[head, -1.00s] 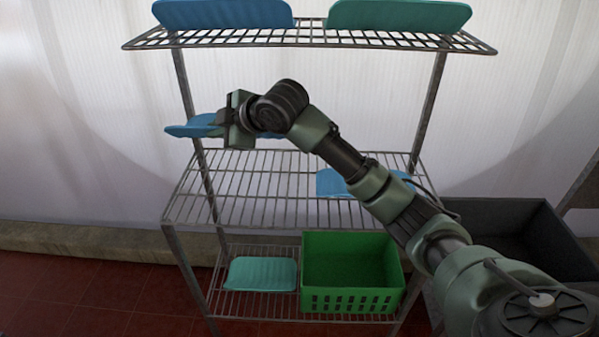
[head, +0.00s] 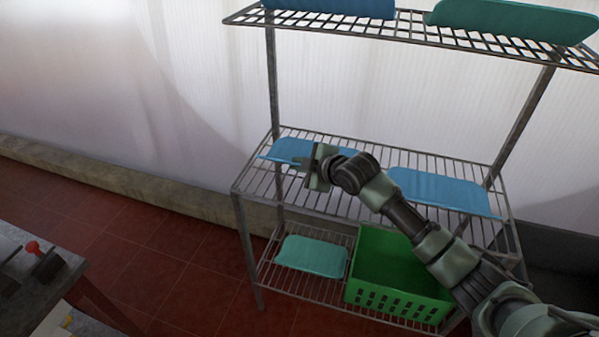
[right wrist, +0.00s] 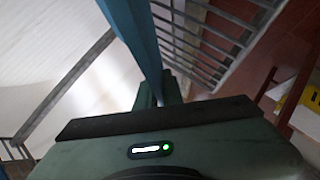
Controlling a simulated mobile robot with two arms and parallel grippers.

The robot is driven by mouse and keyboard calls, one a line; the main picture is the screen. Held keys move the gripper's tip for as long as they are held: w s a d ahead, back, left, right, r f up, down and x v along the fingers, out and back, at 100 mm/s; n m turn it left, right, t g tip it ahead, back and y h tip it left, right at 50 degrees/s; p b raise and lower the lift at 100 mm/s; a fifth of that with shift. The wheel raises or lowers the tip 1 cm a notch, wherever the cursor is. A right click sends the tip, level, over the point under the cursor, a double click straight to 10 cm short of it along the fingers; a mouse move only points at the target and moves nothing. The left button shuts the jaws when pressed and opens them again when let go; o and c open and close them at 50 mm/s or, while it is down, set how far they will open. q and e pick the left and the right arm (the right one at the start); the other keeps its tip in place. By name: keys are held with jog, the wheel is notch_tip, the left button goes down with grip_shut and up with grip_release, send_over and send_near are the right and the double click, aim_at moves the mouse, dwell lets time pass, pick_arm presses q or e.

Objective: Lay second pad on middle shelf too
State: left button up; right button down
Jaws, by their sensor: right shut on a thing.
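My right gripper (head: 306,164) is shut on a blue pad (head: 287,149) at the left part of the middle shelf (head: 352,205). The pad lies about level and low at the shelf; whether it fully rests on the wires I cannot tell. In the right wrist view the held pad (right wrist: 138,30) is seen edge-on, rising from the jaws, with the shelf wires (right wrist: 205,40) beside it. Another blue pad (head: 440,190) lies flat on the right part of the middle shelf. My left gripper is not in view.
The top shelf (head: 400,34) bears a blue pad (head: 335,7) and a green pad (head: 510,19). The bottom shelf holds a teal pad (head: 312,256) and a green crate (head: 400,302). A grey table (head: 45,295) stands at lower left.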

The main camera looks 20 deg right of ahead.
notch_tip(320, 180, down, 3)
jog(key=shift+f, duration=0.15)
jog(key=c, duration=1.6)
grip_release()
jog(key=shift+o, duration=0.2)
jog(key=v, duration=1.2)
jog(key=shift+b, duration=0.45)
jog(key=shift+a, duration=0.1)
